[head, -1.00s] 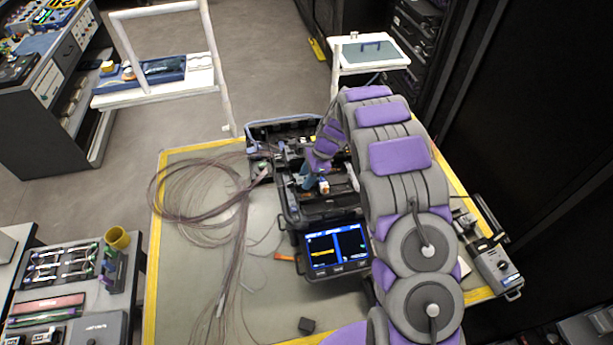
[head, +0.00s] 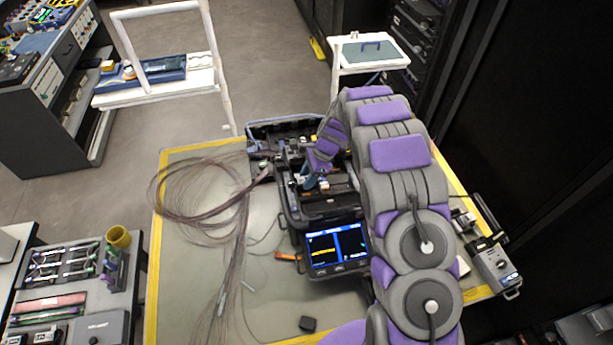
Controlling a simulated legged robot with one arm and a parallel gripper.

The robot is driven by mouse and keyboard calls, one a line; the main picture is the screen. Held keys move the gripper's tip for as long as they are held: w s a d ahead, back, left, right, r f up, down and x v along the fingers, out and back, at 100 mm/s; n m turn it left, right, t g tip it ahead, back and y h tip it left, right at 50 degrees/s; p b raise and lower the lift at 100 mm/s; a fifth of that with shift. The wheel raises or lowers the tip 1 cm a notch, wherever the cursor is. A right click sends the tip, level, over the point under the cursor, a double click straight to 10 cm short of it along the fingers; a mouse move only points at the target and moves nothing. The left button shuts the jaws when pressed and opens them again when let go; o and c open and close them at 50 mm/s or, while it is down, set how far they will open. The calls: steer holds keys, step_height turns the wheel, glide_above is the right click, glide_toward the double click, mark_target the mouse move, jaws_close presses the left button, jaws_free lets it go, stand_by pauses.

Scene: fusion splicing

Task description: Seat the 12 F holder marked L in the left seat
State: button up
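The fusion splicer (head: 330,215) stands on the yellow-edged table, with its lit screen (head: 337,248) facing the near side. My arm arches over the table from the right. My gripper (head: 312,182) points down into the open middle of the splicer. The fingertips are small and partly hidden, so I cannot tell whether they are open or shut. A small light-coloured part (head: 324,184) shows beside the fingers; I cannot tell whether it is held. The holder marked L and the left seat cannot be made out.
A loose coil of thin fibre (head: 195,200) lies left of the splicer, with strands hanging toward the near edge. A grey device (head: 497,266) stands at the right edge.

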steer(key=shift+o, duration=0.4)
steer(key=shift+s+d+f, duration=0.2)
steer(key=shift+o, duration=0.5)
steer(key=p+v, duration=0.1)
steer(key=v, duration=1.5)
steer(key=shift+w+a+r+p, duration=0.2)
steer(key=shift+w+r+p, duration=0.15)
steer(key=shift+r, duration=0.15)
steer(key=shift+d+r, duration=0.25)
steer(key=shift+f, duration=0.1)
